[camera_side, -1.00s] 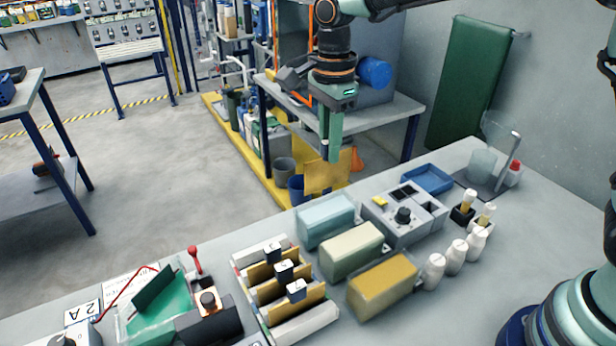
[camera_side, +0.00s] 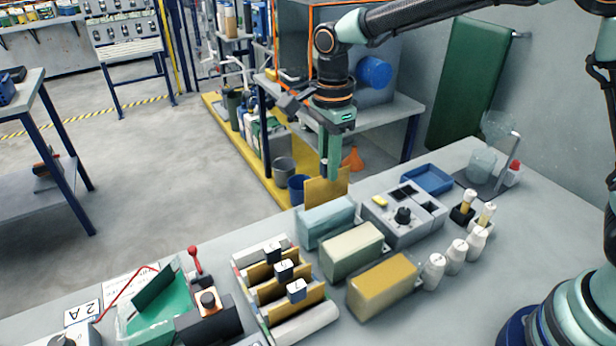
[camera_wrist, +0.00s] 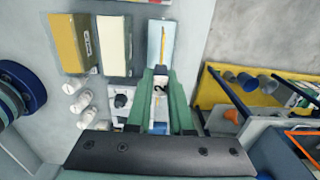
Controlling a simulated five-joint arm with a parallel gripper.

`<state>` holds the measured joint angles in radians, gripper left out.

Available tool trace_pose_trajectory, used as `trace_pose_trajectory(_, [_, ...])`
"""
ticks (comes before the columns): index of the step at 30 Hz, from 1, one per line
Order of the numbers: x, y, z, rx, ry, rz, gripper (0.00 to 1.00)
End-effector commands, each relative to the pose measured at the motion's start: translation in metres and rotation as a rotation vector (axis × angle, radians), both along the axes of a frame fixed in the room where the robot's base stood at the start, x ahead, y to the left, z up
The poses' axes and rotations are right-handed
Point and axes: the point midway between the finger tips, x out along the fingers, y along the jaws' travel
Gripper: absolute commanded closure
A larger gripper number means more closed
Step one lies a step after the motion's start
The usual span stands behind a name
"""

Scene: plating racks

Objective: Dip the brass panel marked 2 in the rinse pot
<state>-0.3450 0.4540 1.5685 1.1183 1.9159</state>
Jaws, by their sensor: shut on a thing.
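My gripper (camera_side: 333,174) is shut on a brass panel (camera_side: 322,191), which hangs upright below the fingers. In the wrist view my gripper (camera_wrist: 160,73) has the white tab marked 2 (camera_wrist: 158,88) between its fingers. The panel (camera_wrist: 163,42) shows there almost edge-on, over the light-blue pot (camera_wrist: 154,52). In the side view the panel's lower edge meets the top of the light-blue pot (camera_side: 327,226); I cannot tell whether it is inside. A cream pot (camera_side: 352,256) and a yellow pot (camera_side: 382,289) stand beside it. No readable label shows which pot is the rinse.
A white rack (camera_side: 305,325) holds several brass panels with tabs. A grey control box (camera_side: 405,222), a blue tray (camera_side: 428,179) and several white bottles (camera_side: 456,257) stand right of the pots.

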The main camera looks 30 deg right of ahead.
Motion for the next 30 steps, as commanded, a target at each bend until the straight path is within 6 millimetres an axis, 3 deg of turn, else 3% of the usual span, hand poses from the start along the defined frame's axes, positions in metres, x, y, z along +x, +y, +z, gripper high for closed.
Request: trace_pose_trajectory(30, [0.0, 0.0, -0.042, 0.0, 0.001, 0.0, 1.0])
